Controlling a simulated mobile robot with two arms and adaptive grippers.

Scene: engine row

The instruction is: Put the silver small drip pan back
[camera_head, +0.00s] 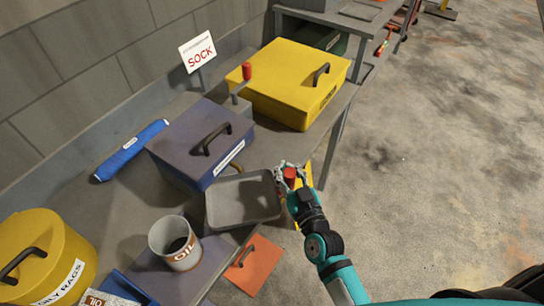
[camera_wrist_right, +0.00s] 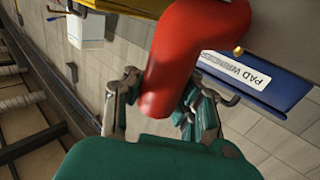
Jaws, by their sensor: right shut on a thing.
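The silver small drip pan (camera_head: 243,198) is a shallow grey tray in the middle of the head view, in front of the blue box and over the bench's right edge. My right gripper (camera_head: 290,176) is at its right side, shut on a red handle. In the right wrist view the bent red handle (camera_wrist_right: 172,70) sits between the fingers of the right gripper (camera_wrist_right: 160,100) and runs up to a grey surface (camera_wrist_right: 285,30), which looks like the pan's underside. Whether the pan touches the bench cannot be told. My left gripper is not in view.
A blue box (camera_head: 185,140), a yellow box (camera_head: 285,95), a red-knobbed crank (camera_head: 246,72), a SOCK sign (camera_head: 197,52), a blue roll (camera_head: 130,152), an oil can (camera_head: 172,245) and a yellow oily-rags bin (camera_head: 65,265) crowd the bench. The floor at right is clear.

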